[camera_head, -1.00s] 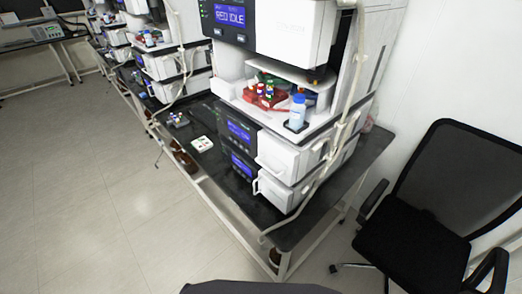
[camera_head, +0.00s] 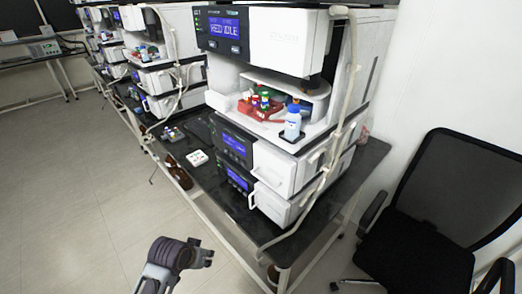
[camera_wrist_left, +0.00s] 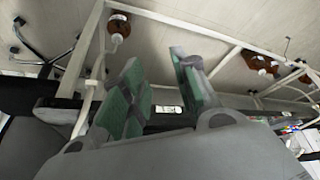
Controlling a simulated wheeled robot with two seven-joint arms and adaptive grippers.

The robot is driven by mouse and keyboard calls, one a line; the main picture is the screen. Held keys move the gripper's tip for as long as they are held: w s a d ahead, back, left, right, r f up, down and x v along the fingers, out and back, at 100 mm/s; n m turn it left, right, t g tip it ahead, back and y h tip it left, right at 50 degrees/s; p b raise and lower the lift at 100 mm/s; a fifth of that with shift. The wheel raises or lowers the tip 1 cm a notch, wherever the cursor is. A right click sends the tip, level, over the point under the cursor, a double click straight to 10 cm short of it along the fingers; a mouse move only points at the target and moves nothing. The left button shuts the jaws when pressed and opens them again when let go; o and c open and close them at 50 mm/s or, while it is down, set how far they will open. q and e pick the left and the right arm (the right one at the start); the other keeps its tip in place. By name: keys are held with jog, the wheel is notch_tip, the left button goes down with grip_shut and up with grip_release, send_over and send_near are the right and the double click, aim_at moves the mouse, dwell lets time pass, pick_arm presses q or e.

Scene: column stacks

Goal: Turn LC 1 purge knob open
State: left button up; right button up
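The nearest instrument stack (camera_head: 285,45) stands on a black-topped bench in the head view, with a blue display reading like "RED IDLE" on its upper module. Its two lower modules (camera_head: 285,170) have small blue displays and white fronts with handles. I cannot make out a purge knob or an LC 1 label. My left gripper (camera_head: 205,256) is low in the head view, in front of the bench and apart from the stack. In the left wrist view its two green-padded fingers (camera_wrist_left: 160,90) are spread with nothing held between them. My right gripper is not in view.
A red vial rack (camera_head: 260,108) and a blue-capped bottle (camera_head: 293,122) sit on the stack. A pale tube hangs along its right side. Brown bottles (camera_wrist_left: 117,27) stand under the bench. A black chair (camera_head: 425,215) is at right; floor at left is clear.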

pick_arm(q)
jog(key=w+d+r+m+t+h, duration=0.1)
jog(key=w+d+r+t+h, duration=0.15)
jog(key=w+r, duration=0.75)
jog(key=w+d+r+m+t+h, duration=0.1)
jog(key=w+d+r+t, duration=0.15)
jog(key=r, duration=1.55)
jog(key=w+d+r+m+t+h, duration=0.1)
jog(key=w+d+r+h, duration=0.15)
jog(key=w+r, duration=0.75)
jog(key=s+r+m+h, duration=0.1)
jog(key=s+r, duration=0.3)
jog(key=r, duration=0.9)
jog(key=s+d+r+m+t+h, duration=0.1)
jog(key=s+r, duration=0.4)
jog(key=r, duration=0.9)
jog(key=s+r+m+t+h, duration=0.1)
jog(key=s+r+m+h, duration=0.1)
jog(key=r, duration=1.1)
jog(key=shift+s+d+r+h, duration=0.3)
jog(key=shift+s+h, duration=0.5)
jog(key=shift+s, duration=0.4)
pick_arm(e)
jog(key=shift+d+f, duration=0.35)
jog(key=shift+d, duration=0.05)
pick_arm(q)
jog(key=shift+w+d, duration=0.1)
jog(key=shift+d, duration=0.05)
